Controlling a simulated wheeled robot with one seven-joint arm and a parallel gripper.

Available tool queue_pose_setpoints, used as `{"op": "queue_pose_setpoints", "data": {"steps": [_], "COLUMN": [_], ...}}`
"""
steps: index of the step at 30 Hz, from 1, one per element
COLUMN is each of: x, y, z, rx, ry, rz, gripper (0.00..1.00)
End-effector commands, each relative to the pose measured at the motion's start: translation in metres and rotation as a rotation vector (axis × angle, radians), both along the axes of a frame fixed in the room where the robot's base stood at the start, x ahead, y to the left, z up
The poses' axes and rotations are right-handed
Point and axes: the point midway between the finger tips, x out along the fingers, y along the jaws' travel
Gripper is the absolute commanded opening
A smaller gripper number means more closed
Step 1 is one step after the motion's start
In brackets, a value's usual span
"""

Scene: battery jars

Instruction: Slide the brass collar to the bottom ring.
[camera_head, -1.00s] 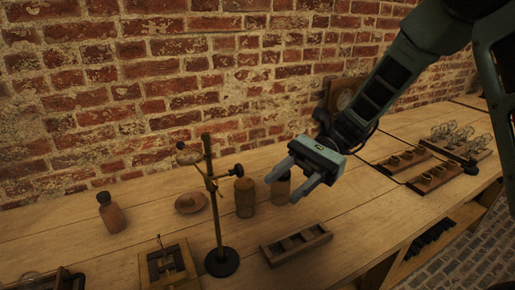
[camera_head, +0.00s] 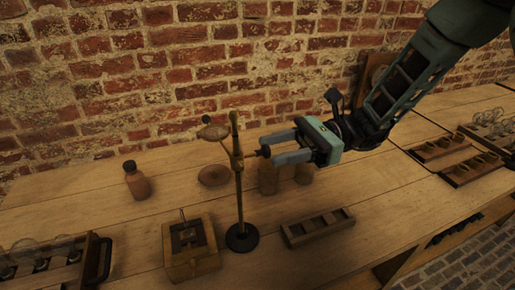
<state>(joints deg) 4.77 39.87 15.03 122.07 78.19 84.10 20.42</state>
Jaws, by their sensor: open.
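The brass collar (camera_head: 237,161) sits on the upright rod (camera_head: 239,200) of a stand, somewhat above mid-height. A dark knob (camera_head: 263,151) sticks out from the collar to the right. The rod rises from a round black base (camera_head: 242,238). I cannot make out the bottom ring at this size. My gripper (camera_head: 270,149) is open, its two fingers pointing left toward the collar, with the knob between or just in front of their tips. I cannot tell whether it touches the knob.
A round piece (camera_head: 212,131) juts left from the upper rod. Behind stand a brown bottle (camera_head: 138,184), a shallow dish (camera_head: 214,175) and a jar (camera_head: 267,180). A wooden box (camera_head: 190,262) and a slotted tray (camera_head: 318,228) flank the base.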

Motion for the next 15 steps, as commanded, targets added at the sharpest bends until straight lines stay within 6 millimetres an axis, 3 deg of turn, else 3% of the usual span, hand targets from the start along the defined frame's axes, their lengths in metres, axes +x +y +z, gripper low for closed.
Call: {"op": "queue_pose_setpoints", "data": {"steps": [6, 15], "x": [-0.010, -0.013], "y": [0.032, 0.044], "z": [0.001, 0.000], "rx": [0.001, 0.000], "ry": [-0.001, 0.000], "rz": [0.003, 0.000], "gripper": [0.46, 0.46]}}
